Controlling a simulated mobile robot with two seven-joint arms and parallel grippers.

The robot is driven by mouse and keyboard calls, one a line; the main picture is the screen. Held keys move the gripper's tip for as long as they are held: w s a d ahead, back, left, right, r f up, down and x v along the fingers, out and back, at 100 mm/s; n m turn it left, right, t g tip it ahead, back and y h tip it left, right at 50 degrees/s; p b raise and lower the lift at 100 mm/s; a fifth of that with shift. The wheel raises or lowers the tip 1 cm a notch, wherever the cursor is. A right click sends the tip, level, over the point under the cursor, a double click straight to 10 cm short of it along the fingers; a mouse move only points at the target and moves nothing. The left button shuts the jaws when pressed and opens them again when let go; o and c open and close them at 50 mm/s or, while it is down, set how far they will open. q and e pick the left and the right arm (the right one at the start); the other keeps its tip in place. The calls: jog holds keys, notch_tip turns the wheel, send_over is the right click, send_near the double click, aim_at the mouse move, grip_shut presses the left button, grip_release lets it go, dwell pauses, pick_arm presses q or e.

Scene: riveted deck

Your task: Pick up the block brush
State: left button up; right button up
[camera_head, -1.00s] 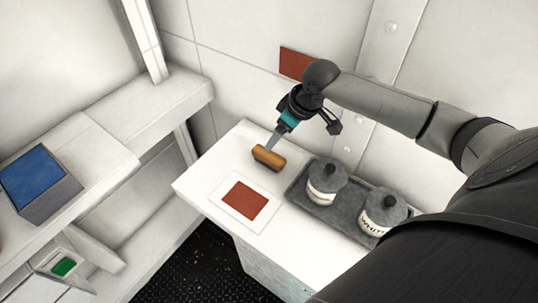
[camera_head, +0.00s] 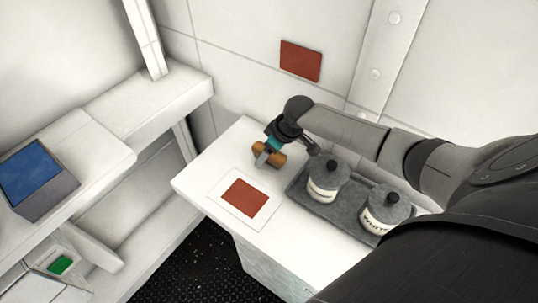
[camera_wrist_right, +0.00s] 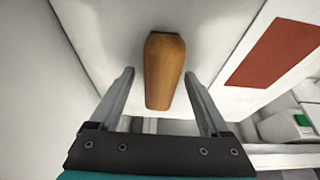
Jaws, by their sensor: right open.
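The block brush (camera_head: 277,157) is a small brown wooden block on the white tabletop, near the back edge by the wall. In the right wrist view the block brush (camera_wrist_right: 163,70) lies lengthwise, with its near end between the finger tips. My right gripper (camera_head: 263,157) is down at the brush and partly covers it in the head view. In the right wrist view the gripper (camera_wrist_right: 160,78) is open, with a gap on each side of the wood. My left gripper is not in view.
A grey tray (camera_head: 299,190) with two lidded jars (camera_head: 327,178) stands close to the right of the brush. A white sheet with a red-brown square (camera_head: 245,198) lies in front. A blue-topped box (camera_head: 36,178) sits on the left shelf.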

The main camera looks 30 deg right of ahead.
jog(key=shift+f, duration=0.2)
dwell(0.5)
grip_shut()
dwell(0.5)
